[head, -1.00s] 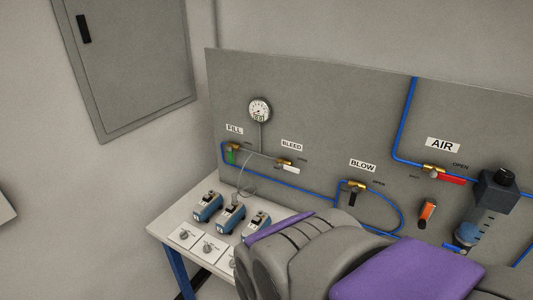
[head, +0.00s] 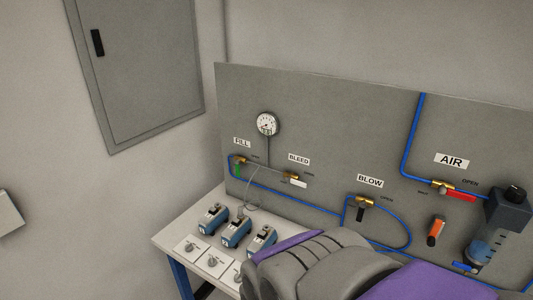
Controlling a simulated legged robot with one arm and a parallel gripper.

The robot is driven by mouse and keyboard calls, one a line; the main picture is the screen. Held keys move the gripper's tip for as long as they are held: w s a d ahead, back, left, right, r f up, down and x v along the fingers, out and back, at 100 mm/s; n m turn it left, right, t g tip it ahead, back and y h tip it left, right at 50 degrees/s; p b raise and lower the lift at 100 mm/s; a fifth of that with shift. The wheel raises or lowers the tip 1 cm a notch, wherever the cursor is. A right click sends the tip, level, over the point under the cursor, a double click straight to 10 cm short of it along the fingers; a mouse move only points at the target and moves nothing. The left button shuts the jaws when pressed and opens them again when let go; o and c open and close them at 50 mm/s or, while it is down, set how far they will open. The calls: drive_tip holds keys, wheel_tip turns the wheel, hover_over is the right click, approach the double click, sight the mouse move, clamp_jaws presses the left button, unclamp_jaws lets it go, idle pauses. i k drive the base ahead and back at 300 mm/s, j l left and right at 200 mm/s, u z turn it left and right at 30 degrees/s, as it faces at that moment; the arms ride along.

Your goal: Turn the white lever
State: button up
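The white lever (head: 298,183) is on the brass BLEED valve, under the BLEED label (head: 299,159) on the grey panel (head: 320,110). It points to the right and slightly down from the valve body (head: 289,175). Nothing touches it in the head view. My arm, in grey and purple, fills the bottom middle and right, in front of and below the panel. My gripper is not in the picture.
A green lever (head: 237,171) hangs at FILL, a black one (head: 359,214) at BLOW, a red one (head: 460,196) at AIR. A gauge (head: 267,124) sits above. A table (head: 183,229) holds several blue-grey devices (head: 236,233). A cylindrical filter (head: 481,247) is at right.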

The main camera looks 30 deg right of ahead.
sight(289, 179)
drive_tip(key=i+z, duration=0.1)
drive_tip(key=z, duration=0.3)
drive_tip(key=j+z, duration=0.15)
drive_tip(key=z, duration=0.25)
drive_tip(key=i+j+z, duration=0.1)
drive_tip(key=z, duration=0.3)
drive_tip(key=j+z, duration=0.15)
drive_tip(key=z, duration=0.25)
drive_tip(key=i+j, duration=0.05)
